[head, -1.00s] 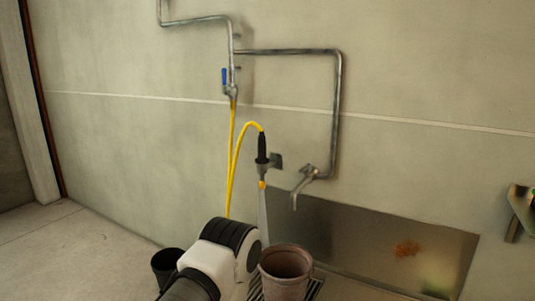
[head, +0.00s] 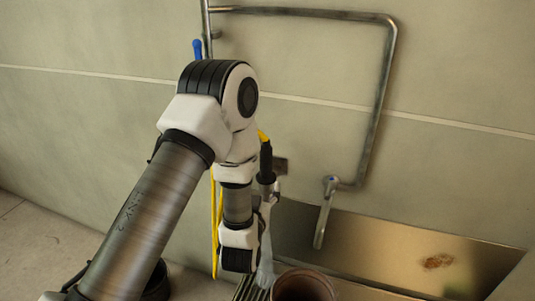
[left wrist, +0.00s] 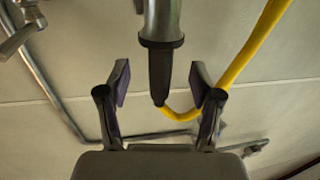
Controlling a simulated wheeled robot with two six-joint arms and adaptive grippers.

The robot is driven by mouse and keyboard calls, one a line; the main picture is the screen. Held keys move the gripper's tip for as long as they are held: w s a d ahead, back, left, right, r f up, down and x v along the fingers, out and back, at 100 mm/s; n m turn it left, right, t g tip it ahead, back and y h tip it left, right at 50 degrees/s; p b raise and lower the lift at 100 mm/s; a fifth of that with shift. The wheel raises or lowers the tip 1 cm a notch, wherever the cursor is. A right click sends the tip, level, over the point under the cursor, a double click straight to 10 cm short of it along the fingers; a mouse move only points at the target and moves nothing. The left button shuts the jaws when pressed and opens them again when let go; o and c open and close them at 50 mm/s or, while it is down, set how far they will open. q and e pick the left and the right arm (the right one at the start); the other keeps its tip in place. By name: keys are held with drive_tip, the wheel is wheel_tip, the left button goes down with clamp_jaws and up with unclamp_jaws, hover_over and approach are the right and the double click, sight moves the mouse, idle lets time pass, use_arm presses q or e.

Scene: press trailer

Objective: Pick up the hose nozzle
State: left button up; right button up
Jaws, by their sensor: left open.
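The hose nozzle (head: 266,160) has a black grip and a grey collar, and stands upright at a small wall holder (head: 281,166). A yellow hose (head: 215,225) runs to it, partly hidden behind my left arm. In the left wrist view, the nozzle's black grip (left wrist: 161,72) points down the picture between the two purple-padded fingers of my left gripper (left wrist: 159,78). The gripper is open, with a visible gap on each side of the grip. In the head view my left forearm and wrist hide much of the area beside the nozzle. My right gripper is not in view.
A metal pipe (head: 378,100) loops along the wall to a spout (head: 323,215) right of the nozzle. A brown pot (head: 303,287) stands below. A blue valve handle (head: 197,48) shows behind my arm.

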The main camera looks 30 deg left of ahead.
sight(265, 167)
use_arm(q)
drive_tip(key=r, duration=0.2)
drive_tip(key=d+r, duration=0.1)
drive_tip(key=shift+r+t, duration=0.3)
drive_tip(key=shift+r, duration=0.05)
drive_tip(key=shift+w+a, duration=0.1)
drive_tip(key=shift+w, duration=0.4)
drive_tip(key=w+a, duration=0.1)
drive_tip(key=w+a+p, duration=0.1)
drive_tip(key=w, duration=0.1)
drive_tip(key=w+a, duration=0.1)
drive_tip(key=w, duration=0.1)
drive_tip(key=shift+a+f+p, duration=0.3)
drive_tip(key=shift+f, duration=0.1)
drive_tip(key=shift+r, duration=0.1)
drive_tip(key=shift+w+d, duration=0.1)
drive_tip(key=shift+w, duration=0.05)
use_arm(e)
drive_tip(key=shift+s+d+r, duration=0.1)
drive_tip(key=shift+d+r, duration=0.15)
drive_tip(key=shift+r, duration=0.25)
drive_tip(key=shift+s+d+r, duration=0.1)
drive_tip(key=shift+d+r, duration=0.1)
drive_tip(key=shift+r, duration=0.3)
use_arm(q)
clamp_jaws()
